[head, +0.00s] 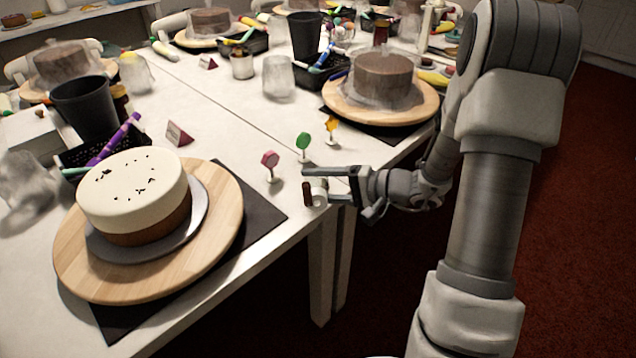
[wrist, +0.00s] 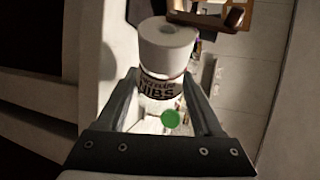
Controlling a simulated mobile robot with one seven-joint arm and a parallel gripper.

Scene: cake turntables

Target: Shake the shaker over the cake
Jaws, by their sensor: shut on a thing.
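The shaker (head: 320,192) is a small white jar, held off the table's near edge. My gripper (head: 318,186) is shut on the shaker, one finger on each side. The jar looks tipped over sideways in the head view. The cake (head: 150,222) has a white top layer over a brown base and stands at the left, well apart from my gripper. Several dark specks lie on its top. It sits on a grey board (head: 110,250) on a wooden turntable (head: 72,262).
A dark mat (head: 262,218) lies under the turntable. A black cup (head: 85,108) and black basket (head: 72,160) stand behind the cake. Another cake (head: 383,78) stands farther back.

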